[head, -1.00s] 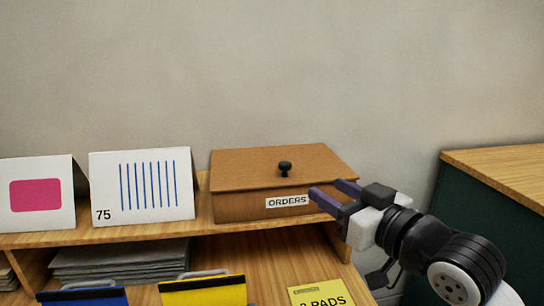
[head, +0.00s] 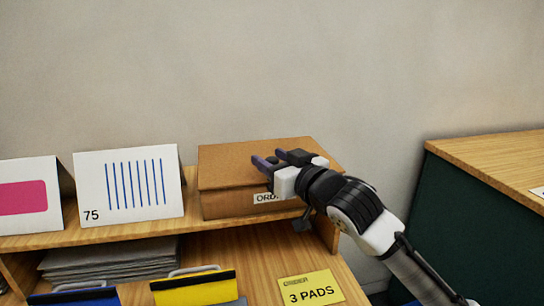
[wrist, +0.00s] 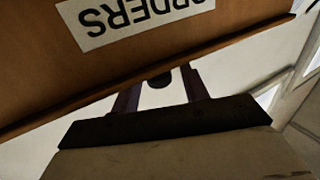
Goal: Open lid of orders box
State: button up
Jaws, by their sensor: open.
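The brown orders box (head: 228,206) stands on the wooden shelf with its lid (head: 225,162) shut. Its white ORDERS label (head: 264,198) is partly covered by my arm in the head view and shows upside down in the wrist view (wrist: 130,18). My gripper (head: 275,159) is open over the lid, its fingers pointing left. The black knob (wrist: 159,83) shows between the two fingers in the wrist view, beyond the lid's front edge. I cannot tell whether the fingers touch it. In the head view my gripper obscures the knob.
A card marked 75 (head: 133,187) and a pink-patterned card (head: 25,197) stand left of the box. Below are stacked sheets (head: 110,260), a yellow holder (head: 195,290), a blue holder (head: 75,296) and a 3 PADS card (head: 311,289). A green cabinet (head: 470,215) stands right.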

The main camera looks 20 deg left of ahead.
jog(key=shift+w+a, duration=0.1)
jog(key=shift+a, duration=0.1)
grip_shut()
dwell(0.3)
